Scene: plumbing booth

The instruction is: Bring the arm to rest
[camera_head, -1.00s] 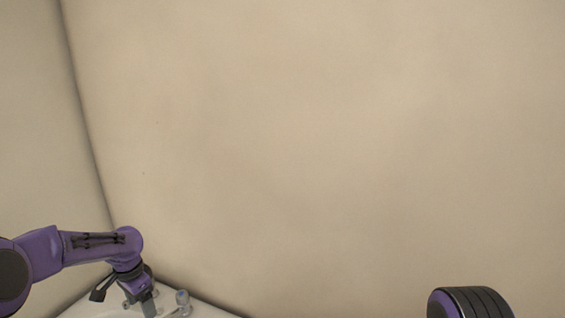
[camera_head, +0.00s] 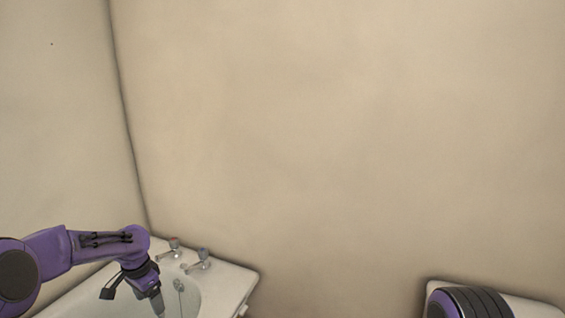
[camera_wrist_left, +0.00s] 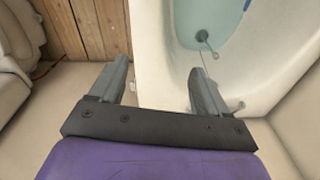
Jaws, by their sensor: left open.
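My right gripper is not in view; only a purple and black part of my body shows at the lower right of the head view.
A plug (camera_wrist_left: 202,35) on a chain shows inside. Wooden planks (camera_wrist_left: 88,25) are beside the tub. A white fixture (camera_head: 530,306) is at the lower right. Bare walls fill the rest.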

